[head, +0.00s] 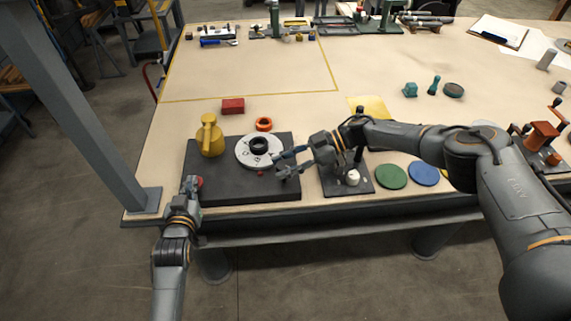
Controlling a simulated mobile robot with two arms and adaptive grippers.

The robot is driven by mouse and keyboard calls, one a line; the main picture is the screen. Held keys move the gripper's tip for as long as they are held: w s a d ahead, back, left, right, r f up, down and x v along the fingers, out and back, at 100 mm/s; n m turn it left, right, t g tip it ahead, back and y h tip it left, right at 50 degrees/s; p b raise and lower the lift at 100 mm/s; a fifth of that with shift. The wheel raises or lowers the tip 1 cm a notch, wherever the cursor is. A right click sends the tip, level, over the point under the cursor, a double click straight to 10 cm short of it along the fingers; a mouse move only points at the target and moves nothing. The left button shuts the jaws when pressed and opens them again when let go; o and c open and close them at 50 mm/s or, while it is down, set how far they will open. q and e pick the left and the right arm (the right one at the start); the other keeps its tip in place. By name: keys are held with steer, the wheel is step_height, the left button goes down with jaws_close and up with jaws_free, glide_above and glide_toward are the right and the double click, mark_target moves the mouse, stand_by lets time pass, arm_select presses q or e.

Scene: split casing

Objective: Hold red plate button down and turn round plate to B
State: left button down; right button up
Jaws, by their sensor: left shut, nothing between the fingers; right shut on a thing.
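The round plate (244,157) is a white disc with dark marks and a black hub, lying on a dark base plate (235,188). I cannot read its letters. A small red mark (260,173) sits at its front edge. The red button (200,182) is at the base plate's left front, partly hidden by my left gripper (191,184). That gripper is shut and empty, at the button; I cannot tell whether it is pressed down. My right gripper (281,165) is shut at the round plate's right side; the exact gripped spot is hidden.
An orange ring (264,124) and red block (233,106) lie behind. Right are a dark stand with a white knob (352,178), green disc (391,176) and blue disc (424,173).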

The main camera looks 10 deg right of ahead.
arm_select(q)
steer(key=shift+f, duration=0.3)
arm_select(e)
steer(key=shift+a+n+g, duration=0.2)
steer(key=shift+n+g, duration=0.4)
steer(key=shift+s+g, duration=0.2)
steer(key=shift+g, duration=0.2)
arm_select(q)
steer(key=shift+a, duration=0.1)
arm_select(e)
steer(key=o, duration=1.2)
steer(key=shift+w+d, duration=0.1)
steer(key=shift+d, duration=0.05)
steer(key=shift+w+d+r, duration=0.1)
steer(key=shift+d, duration=0.2)
arm_select(q)
steer(key=shift+f, duration=0.1)
arm_select(e)
steer(key=v, duration=0.6)
steer(key=shift+d+r, duration=0.25)
steer(key=shift+d, duration=0.05)
